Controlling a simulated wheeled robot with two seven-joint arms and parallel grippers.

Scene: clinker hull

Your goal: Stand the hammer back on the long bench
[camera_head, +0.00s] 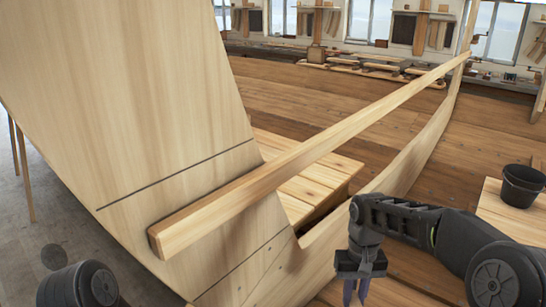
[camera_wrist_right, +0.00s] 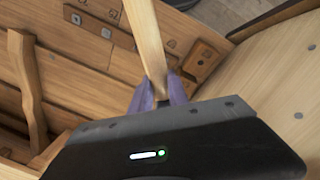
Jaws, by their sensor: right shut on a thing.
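My right gripper (camera_head: 356,290) points down inside the hull, right of centre in the head view. In the right wrist view, its purple fingers (camera_wrist_right: 160,90) are shut on a pale wooden handle, which I take for the hammer (camera_wrist_right: 146,38). The handle runs up out of the picture, and no hammer head shows. In the head view the held piece is hidden or too small to tell. A long bench (camera_head: 345,68) with boards and tools on it runs along the far wall, well away from the gripper. My left gripper is not in view.
The tall pale hull end (camera_head: 150,110) fills the left. A long plank (camera_head: 310,152) slopes across the hull, left of my right gripper. A black bucket (camera_head: 523,185) stands on a wooden top (camera_head: 500,217) at the right.

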